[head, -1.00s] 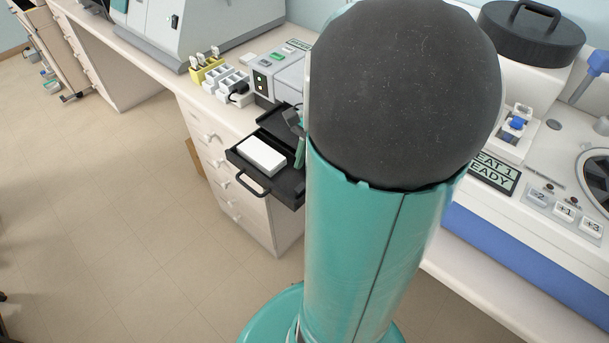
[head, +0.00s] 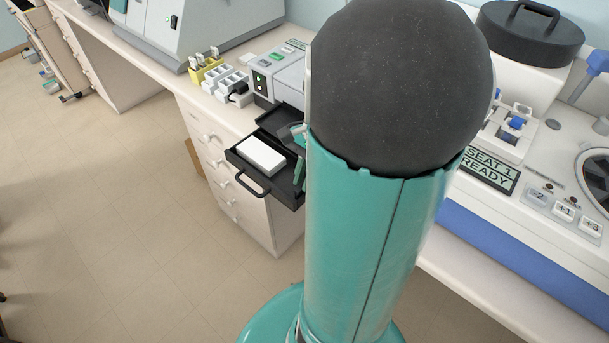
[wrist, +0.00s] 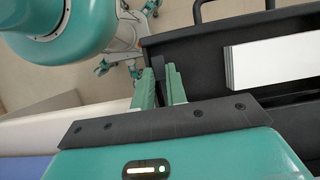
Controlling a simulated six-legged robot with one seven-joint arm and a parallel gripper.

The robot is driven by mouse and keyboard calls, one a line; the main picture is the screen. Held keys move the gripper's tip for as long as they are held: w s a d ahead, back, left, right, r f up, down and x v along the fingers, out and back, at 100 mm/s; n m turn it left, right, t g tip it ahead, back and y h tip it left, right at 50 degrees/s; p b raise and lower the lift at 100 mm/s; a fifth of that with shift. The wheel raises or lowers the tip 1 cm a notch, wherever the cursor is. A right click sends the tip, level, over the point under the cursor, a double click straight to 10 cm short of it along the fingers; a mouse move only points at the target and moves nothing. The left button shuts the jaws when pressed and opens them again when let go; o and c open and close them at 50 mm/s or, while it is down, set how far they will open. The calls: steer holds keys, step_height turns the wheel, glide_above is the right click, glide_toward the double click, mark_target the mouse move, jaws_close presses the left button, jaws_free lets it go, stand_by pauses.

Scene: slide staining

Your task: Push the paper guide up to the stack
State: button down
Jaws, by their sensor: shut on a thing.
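The stack of white paper (head: 262,156) lies in a black pull-out tray (head: 283,194). In the wrist view the stack (wrist: 270,62) is at the right, with its left edge facing my gripper. My gripper (wrist: 160,72) has its two teal fingers closed on a dark upright tab, the paper guide (wrist: 158,68), at the left part of the tray. A strip of bare tray floor shows between the fingers and the stack. In the head view my gripper (head: 299,168) is partly hidden behind my arm, and the guide cannot be made out.
The tray's handle (head: 252,186) sticks out over the floor. A grey device (head: 277,80) with green lights stands behind the tray. White and yellow racks (head: 230,84) are left of it. A machine with a blue front (head: 500,248) stands at the right. Open floor is at the left.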

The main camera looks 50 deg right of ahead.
steer(key=w, duration=0.4)
steer(key=shift+w, duration=0.2)
steer(key=c, duration=1.4)
jaws_free()
steer(key=shift+s, duration=0.1)
steer(key=v, duration=1.3)
steer(key=shift+r, duration=0.4)
